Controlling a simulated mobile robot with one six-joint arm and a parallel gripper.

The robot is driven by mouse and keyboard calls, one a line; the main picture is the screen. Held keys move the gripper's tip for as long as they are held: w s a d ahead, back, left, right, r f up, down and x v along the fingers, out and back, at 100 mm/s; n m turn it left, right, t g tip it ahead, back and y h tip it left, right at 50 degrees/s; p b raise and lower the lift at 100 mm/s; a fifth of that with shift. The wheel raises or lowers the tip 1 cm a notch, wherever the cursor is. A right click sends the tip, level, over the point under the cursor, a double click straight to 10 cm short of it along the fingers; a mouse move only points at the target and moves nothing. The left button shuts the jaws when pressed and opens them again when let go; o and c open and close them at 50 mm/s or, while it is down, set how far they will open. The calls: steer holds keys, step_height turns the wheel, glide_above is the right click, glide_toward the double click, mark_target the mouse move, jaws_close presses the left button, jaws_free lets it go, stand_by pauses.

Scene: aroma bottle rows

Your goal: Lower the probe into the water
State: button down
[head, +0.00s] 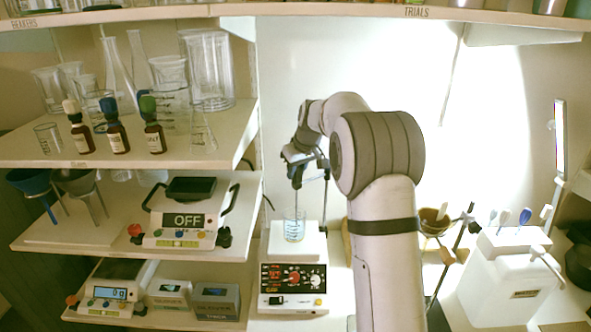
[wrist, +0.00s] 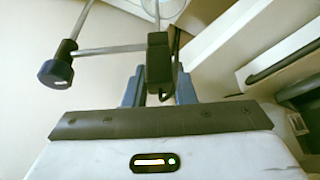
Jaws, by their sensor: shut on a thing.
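My gripper (head: 299,156) is in the middle of the head view, above a glass beaker (head: 294,228) with pale bluish water low in it. The gripper is shut on a probe, whose black handle (wrist: 158,62) sits between the blue fingers in the wrist view. Its thin metal rod (head: 296,180) points down towards the beaker's mouth. The beaker's rim also shows at the top of the wrist view (wrist: 176,8), near the rod. I cannot tell exactly where the tip ends. The beaker stands on a hot plate (head: 294,284) with a dark control panel.
A stand's metal rod (head: 325,205) rises just right of the beaker. Its side arm and dark knob (wrist: 55,73) lie close to the probe in the wrist view. Shelves with glassware and balances (head: 187,222) fill the left. A white container (head: 510,280) stands right.

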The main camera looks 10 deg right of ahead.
steer(key=shift+s+f, duration=0.1)
steer(key=shift+f, duration=0.15)
steer(key=c, duration=1.2)
jaws_free()
steer(key=shift+r, duration=0.15)
steer(key=b+v, duration=0.1)
steer(key=v, duration=0.6)
steer(key=shift+r, duration=0.25)
steer(key=shift+s, duration=0.15)
steer(key=s+a+r+m, duration=0.1)
steer(key=s+m, duration=0.1)
steer(key=s, duration=1.6)
steer(key=s+f+m, duration=0.1)
steer(key=s+f, duration=0.2)
steer(key=s, duration=0.4)
steer(key=s+f+h, duration=0.1)
steer(key=s+f, duration=0.1)
steer(key=s, duration=0.5)
steer(key=s+f+m+g, duration=0.1)
steer(key=s+f, duration=0.2)
steer(key=s, duration=0.4)
steer(key=shift+s+a+f+m+h, duration=0.25)
steer(key=shift+s+f+m+h, duration=0.05)
steer(key=shift+s+h, duration=0.1)
